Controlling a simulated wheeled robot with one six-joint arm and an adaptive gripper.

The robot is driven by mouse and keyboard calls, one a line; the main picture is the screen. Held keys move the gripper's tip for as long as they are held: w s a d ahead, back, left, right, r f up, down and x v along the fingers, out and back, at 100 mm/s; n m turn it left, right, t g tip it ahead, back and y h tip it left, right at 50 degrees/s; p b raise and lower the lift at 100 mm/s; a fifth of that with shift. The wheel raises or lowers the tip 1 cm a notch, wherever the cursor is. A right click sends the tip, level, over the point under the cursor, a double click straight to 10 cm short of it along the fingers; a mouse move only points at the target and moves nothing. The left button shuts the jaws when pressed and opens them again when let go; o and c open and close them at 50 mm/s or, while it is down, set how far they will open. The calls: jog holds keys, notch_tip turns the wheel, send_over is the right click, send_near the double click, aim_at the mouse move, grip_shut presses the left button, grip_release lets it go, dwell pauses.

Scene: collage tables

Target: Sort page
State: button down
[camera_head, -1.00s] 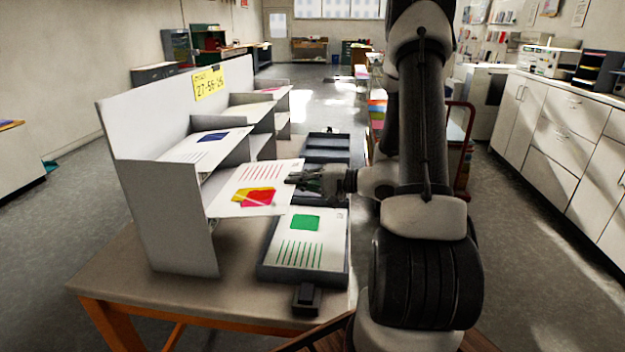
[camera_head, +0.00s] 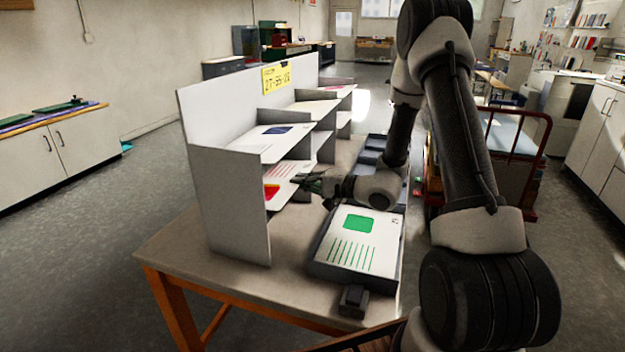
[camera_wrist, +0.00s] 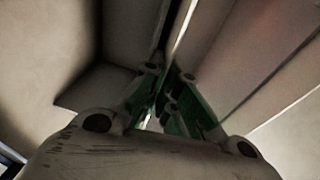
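A white page (camera_head: 283,169) with red lines and a red shape lies partly inside a lower compartment of the grey sorting rack (camera_head: 226,205). Its right part sticks out of the opening. My gripper (camera_head: 312,184) is at the page's outer right edge. In the wrist view the green-padded fingers of my gripper (camera_wrist: 168,88) are close together on a thin, pale sheet edge. Another page (camera_head: 358,242) with a green square and green lines lies in a dark tray (camera_head: 319,264) in front. A page with a dark blue shape (camera_head: 275,135) lies on the rack's upper shelf.
A yellow sign (camera_head: 277,77) with numbers is clipped on the rack's back panel. A small black object (camera_head: 353,300) sits at the table's (camera_head: 190,240) front edge. A red-framed cart (camera_head: 530,165) stands to the right. The table's left front is clear.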

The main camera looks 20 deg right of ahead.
jog(key=shift+w+a+f, duration=0.1)
jog(key=shift+a+f, duration=0.05)
jog(key=shift+f, duration=0.15)
jog(key=c, duration=2.2)
grip_release()
jog(key=o, duration=0.6)
jog(key=shift+o, duration=0.2)
jog(key=v, duration=1.2)
